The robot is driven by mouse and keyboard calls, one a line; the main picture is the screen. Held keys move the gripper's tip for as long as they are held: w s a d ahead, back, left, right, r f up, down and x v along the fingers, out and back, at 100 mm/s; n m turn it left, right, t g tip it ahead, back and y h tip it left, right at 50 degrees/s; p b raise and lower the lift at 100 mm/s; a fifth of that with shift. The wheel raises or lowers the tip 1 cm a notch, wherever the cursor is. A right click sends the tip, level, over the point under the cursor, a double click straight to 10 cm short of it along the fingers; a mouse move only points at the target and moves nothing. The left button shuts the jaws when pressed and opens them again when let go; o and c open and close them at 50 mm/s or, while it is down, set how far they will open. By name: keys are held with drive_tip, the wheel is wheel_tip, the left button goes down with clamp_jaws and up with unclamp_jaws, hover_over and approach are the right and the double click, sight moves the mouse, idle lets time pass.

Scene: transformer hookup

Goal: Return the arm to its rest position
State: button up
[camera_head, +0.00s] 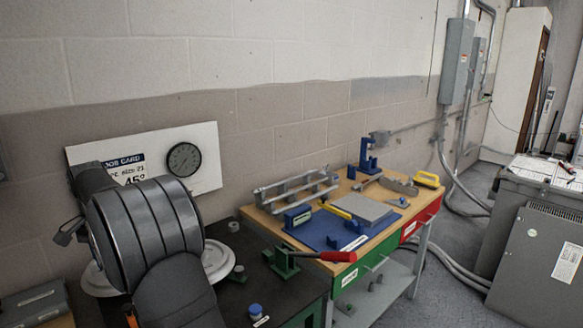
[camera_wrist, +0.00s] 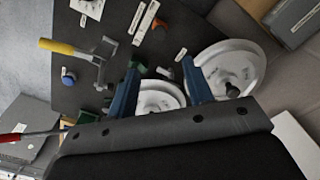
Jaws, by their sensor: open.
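My arm (camera_head: 150,235) fills the lower left of the head view, dark grey and bent. My gripper (camera_wrist: 160,80) shows in the wrist view as two blue fingers set wide apart with nothing held between them. It is over the dark bench top (camera_wrist: 110,35). Beyond and between the fingers lies a white round disc (camera_wrist: 157,99); I cannot tell the gap to it. A second white disc (camera_wrist: 232,66) lies to the right of the fingers. In the head view my arm hides the gripper.
A job card board (camera_head: 205,150) with a dial stands against the wall. A yellow-handled tool (camera_wrist: 62,47) and a blue knob (camera_wrist: 68,77) are on the dark bench. A red-handled tool (camera_head: 335,256) and a wooden workbench (camera_head: 405,208) stand to the right. Grey cabinets (camera_head: 540,262) are farther right.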

wheel_tip(320, 180, down, 14)
drive_tip(key=shift+f, duration=0.15)
drive_tip(key=shift+w+d, duration=0.1)
drive_tip(key=shift+d, duration=0.05)
idle(0.3)
